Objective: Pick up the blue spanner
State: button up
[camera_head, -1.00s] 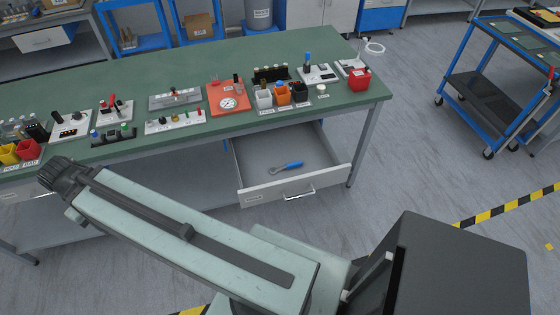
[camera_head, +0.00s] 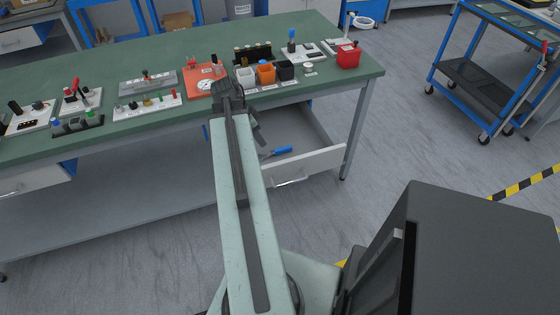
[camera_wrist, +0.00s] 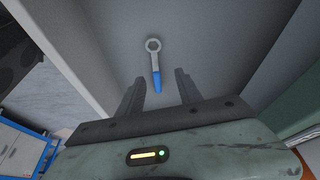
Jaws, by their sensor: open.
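The blue spanner (camera_wrist: 155,62) lies on the floor of the open grey drawer in the wrist view. Its grey ring end points away from my gripper and its blue handle points toward it. My gripper (camera_wrist: 158,84) is open, with one finger on each side of the handle's line; I cannot tell its height above the spanner. In the head view the spanner's blue handle (camera_head: 282,151) shows in the drawer (camera_head: 308,165), and my arm hides the left part of the drawer. The fingers are not clearly visible there.
The green workbench (camera_head: 150,65) stands over the drawer, with trays, small fixtures, coloured bins and a red bin (camera_head: 348,58) on top. A blue trolley (camera_head: 480,95) stands at right. The floor between is clear.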

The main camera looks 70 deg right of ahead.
aim_at(278, 149)
jog(key=shift+m+g, duration=0.3)
jog(key=shift+m, duration=0.6)
jog(key=s, duration=0.1)
jog(key=s+d, duration=0.2)
jog(key=s, duration=0.1)
jog(key=shift+f, duration=0.4)
jog(key=b+x, duration=0.7)
jog(key=x, duration=0.1)
jog(key=shift+w+b, duration=0.2)
jog(key=shift+b, duration=0.15)
jog(key=shift+r, duration=0.2)
grip_shut()
